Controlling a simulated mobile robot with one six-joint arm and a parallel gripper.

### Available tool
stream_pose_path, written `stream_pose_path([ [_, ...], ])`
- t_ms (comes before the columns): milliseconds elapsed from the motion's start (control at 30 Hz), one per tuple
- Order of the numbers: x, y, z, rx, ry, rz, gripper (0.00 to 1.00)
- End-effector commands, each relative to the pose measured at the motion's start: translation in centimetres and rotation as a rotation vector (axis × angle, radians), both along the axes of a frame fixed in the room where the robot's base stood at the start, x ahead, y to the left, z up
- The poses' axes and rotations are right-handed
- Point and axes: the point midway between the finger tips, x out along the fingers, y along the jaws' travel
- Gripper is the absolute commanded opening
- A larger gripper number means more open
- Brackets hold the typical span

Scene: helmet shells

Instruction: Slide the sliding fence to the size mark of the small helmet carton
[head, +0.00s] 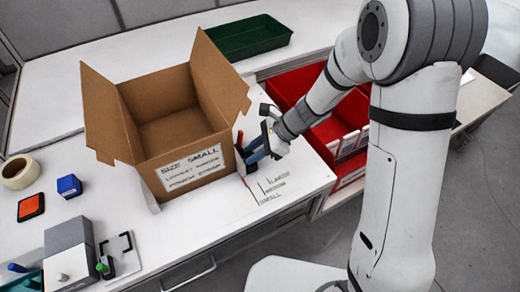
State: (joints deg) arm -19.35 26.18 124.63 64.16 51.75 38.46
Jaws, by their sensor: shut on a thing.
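The open cardboard carton (188,180), labelled "SIZE SMALL", stands upright on the white bench with its flaps raised. The sliding fence (240,160), a dark upright piece with a little red on it, stands close against the carton's right side. The size marks (270,190), printed lines with words including "SMALL", lie on the bench just right of and in front of the fence. My gripper (258,150) reaches in from the right and is shut on the fence. Its fingers partly hide the fence, so the exact grip and the fence's line position are hard to tell.
Red bins (295,85) stand right of the bench, behind my arm. A green tray (246,38) lies at the back. A tape roll (20,172), a blue block (69,186), an orange pad (31,207) and a grey device (70,250) are at the left.

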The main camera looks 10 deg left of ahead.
Motion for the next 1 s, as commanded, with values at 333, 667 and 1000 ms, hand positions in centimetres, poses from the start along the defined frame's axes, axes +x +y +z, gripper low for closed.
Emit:
stream_pose_path([
  [333,0.5,-0.4,0.1,0.001,-0.001,-0.014,0.37],
  [667,0.5,-0.5,0.0,0.001,0.000,-0.016,0.48],
  [1000,1.5,-3.3,3.0,0.002,-0.004,-0.018,0.48],
])
